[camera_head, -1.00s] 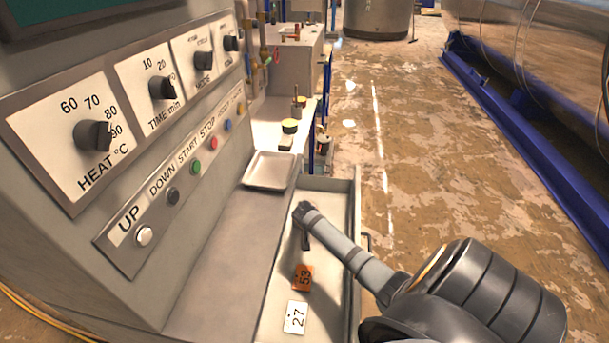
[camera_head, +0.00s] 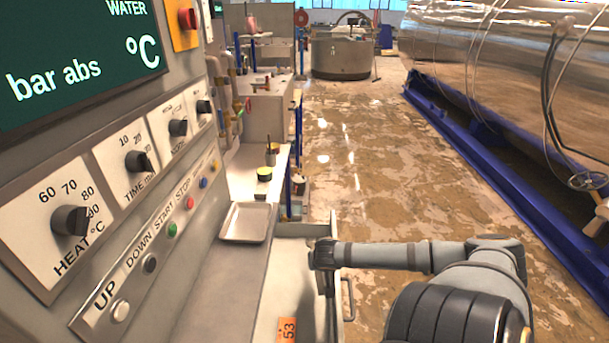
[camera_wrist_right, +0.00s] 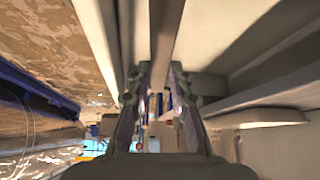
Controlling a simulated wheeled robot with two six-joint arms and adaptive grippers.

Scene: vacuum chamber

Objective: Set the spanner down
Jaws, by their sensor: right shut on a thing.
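My right gripper (camera_head: 326,284) points down over the right side of the open drawer (camera_head: 262,322), close to its right wall. In the right wrist view my right gripper (camera_wrist_right: 158,98) is shut on a long, plain grey bar, seemingly the spanner (camera_wrist_right: 167,38), which runs from between the fingers to the top edge. In the head view I cannot make out the spanner. I cannot tell whether it touches the drawer. My left gripper is not in view.
An orange tag marked 53 (camera_head: 287,330) lies in the drawer, cut by the picture's bottom edge. An empty shallow metal tray (camera_head: 246,222) sits behind it. The control panel (camera_head: 130,215) with knobs and buttons rises on the left. Open floor (camera_head: 385,190) lies right.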

